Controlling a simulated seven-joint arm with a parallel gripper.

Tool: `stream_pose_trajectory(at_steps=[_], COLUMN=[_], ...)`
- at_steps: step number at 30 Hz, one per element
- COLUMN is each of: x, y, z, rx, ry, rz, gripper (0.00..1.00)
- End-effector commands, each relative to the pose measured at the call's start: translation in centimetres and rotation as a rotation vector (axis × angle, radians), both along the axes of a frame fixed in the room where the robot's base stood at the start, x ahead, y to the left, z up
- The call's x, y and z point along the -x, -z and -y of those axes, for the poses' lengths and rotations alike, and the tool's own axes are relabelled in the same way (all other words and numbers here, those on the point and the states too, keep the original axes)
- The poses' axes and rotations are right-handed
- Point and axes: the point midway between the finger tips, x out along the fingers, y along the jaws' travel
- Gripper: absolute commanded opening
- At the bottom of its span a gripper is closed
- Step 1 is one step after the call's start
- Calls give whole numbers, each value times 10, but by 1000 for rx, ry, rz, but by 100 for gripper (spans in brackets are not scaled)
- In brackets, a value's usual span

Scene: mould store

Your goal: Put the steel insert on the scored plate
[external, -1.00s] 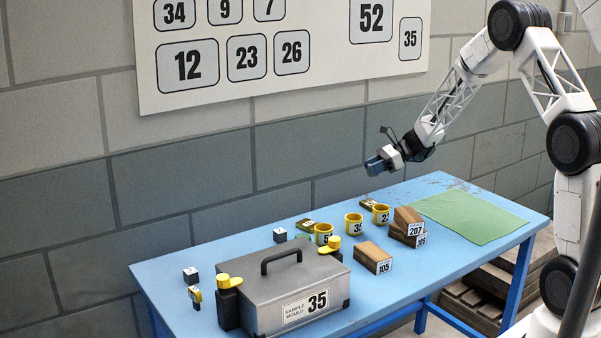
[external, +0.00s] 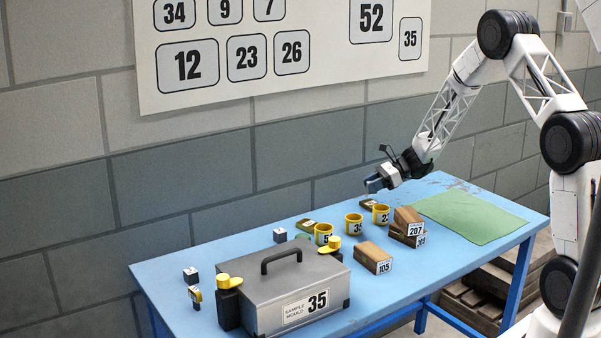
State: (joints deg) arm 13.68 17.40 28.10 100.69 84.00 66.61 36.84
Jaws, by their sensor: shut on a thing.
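My gripper (external: 377,183) is above the back of the blue table, pointing down to the left. It is shut on a small grey-blue block, which looks like the steel insert; the jaws and block are hard to tell apart at this size. A small dark olive plate (external: 366,203) lies on the table just below my gripper, partly behind a yellow cup. A similar plate (external: 306,224) lies further left, behind another yellow cup. I cannot make out which plate is scored. The held block looks clear of the table.
Yellow numbered cups (external: 354,224) stand near the plates. Brown blocks (external: 373,257) sit in front, two of them stacked. A grey mould case (external: 270,290) and small dark cubes (external: 280,235) are at the left. A green mat (external: 470,216) lies bare at the right.

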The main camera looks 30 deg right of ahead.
Motion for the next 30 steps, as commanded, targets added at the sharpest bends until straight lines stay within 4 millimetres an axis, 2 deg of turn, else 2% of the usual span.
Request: stream_pose_trajectory(at_steps=[5,15,29,30], x=[0,0,0,0], y=[5,36,40,40], z=[0,0,0,0], rx=[0,0,0,0], ry=[0,0,0,0], rz=[-1,-1,0,0], gripper=[2,2,2,37])
